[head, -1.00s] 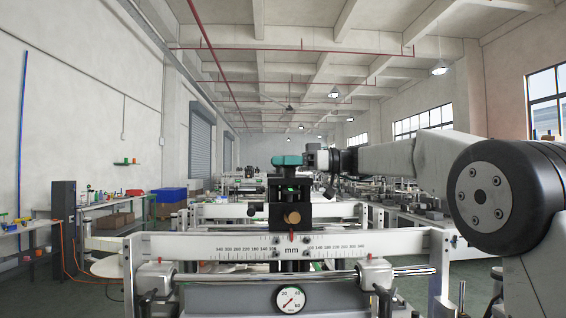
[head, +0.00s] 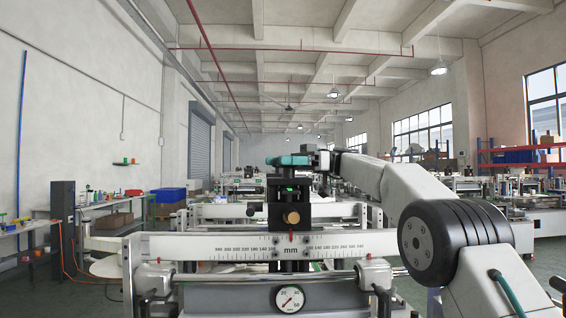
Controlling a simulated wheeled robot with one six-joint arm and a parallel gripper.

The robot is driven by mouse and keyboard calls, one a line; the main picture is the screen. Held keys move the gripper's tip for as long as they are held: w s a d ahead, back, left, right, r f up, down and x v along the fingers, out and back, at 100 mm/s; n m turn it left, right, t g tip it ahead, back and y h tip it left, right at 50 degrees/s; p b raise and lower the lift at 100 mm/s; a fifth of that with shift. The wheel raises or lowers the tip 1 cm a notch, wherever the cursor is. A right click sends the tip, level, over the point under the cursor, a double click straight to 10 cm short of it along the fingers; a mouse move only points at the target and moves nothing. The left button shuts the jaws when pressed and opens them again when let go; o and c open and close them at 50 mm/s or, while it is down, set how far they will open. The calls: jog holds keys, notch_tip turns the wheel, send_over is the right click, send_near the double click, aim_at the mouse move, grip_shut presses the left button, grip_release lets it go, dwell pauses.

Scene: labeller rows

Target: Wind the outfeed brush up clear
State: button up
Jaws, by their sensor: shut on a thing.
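A black block (head: 289,205) with a small green display and a brass knob (head: 292,217) stands on the white beam marked in mm. A teal handle (head: 287,160) sits on top of the block and points a little to the left. My gripper (head: 317,160) reaches in from the right at the height of the teal handle and is shut on it. Its fingertips are small and partly hidden. I cannot make out the outfeed brush itself.
The scale beam (head: 200,247) spans the foreground, with a steel rod and a round dial (head: 289,298) below. More machines stand behind and to the right. A bench (head: 110,210) with small items and a blue crate (head: 171,195) are at the left.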

jog(key=o, duration=0.9)
jog(key=shift+o, duration=0.2)
jog(key=shift+r, duration=0.1)
